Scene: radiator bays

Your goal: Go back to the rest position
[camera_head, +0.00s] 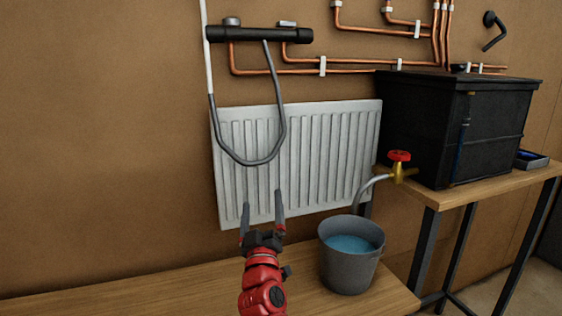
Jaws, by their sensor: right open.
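My right gripper (262,212) shows at the bottom centre on its red arm. Its two dark fingers are spread apart and point up toward the white radiator (330,150) on the wall. Nothing is between the fingers. The gripper is above the wooden bench and to the left of the grey bucket, apart from it in the picture. My left gripper is not in view.
A grey bucket (348,277) with blue water stands on the low wooden bench (150,295). A tap with a red handle (400,156) is above it. A black tank (420,125) stands on a taller table (470,190). A grey hose (281,105) hangs before the radiator.

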